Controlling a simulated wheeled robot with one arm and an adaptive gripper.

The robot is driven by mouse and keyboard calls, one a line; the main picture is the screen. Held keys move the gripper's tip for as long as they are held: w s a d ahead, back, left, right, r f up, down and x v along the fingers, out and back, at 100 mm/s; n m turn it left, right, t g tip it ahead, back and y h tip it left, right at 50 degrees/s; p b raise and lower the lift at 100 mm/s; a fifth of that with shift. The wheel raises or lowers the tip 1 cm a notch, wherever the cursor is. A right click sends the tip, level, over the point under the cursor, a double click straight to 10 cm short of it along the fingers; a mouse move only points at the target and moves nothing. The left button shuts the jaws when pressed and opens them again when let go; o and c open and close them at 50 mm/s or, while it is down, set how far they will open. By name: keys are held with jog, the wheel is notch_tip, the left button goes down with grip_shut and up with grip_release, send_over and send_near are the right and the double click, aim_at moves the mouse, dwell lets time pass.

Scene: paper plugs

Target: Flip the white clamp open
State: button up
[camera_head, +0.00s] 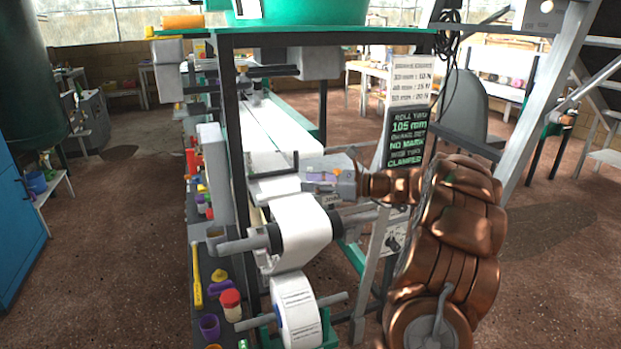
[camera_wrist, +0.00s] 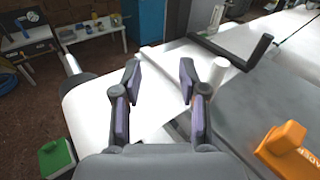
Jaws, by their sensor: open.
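A short white rod end (camera_wrist: 219,70), which may be part of the white clamp, stands just right of my right finger in the wrist view; I cannot tell whether they touch. A dark U-shaped bar (camera_wrist: 240,52) lies behind it across the white paper, and shows in the head view (camera_head: 272,170). My gripper (camera_wrist: 158,75) is open and empty over the white paper (camera_wrist: 95,105), with purple pads on both fingers. In the head view my gripper (camera_head: 318,178) reaches in from the right beside the paper path; its fingertips are hard to make out.
An orange block (camera_wrist: 284,148) with lettering sits on the grey surface right of my gripper. A paper roll (camera_head: 296,308) hangs below on a bar. A dark sign (camera_head: 403,138) stands behind my arm. Small bottles and pots line the bench at left.

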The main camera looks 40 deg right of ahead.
jog(key=d+m+t+h, duration=0.1)
jog(key=d+m+t, duration=0.15)
jog(key=d, duration=0.45)
jog(key=shift+f+x, duration=0.15)
jog(key=shift+x, duration=1.05)
jog(key=shift+f+x, duration=0.2)
jog(key=shift+x, duration=0.95)
jog(key=shift+f+x, duration=0.15)
jog(key=shift+x, duration=1.05)
jog(key=shift+c, duration=0.3)
grip_shut()
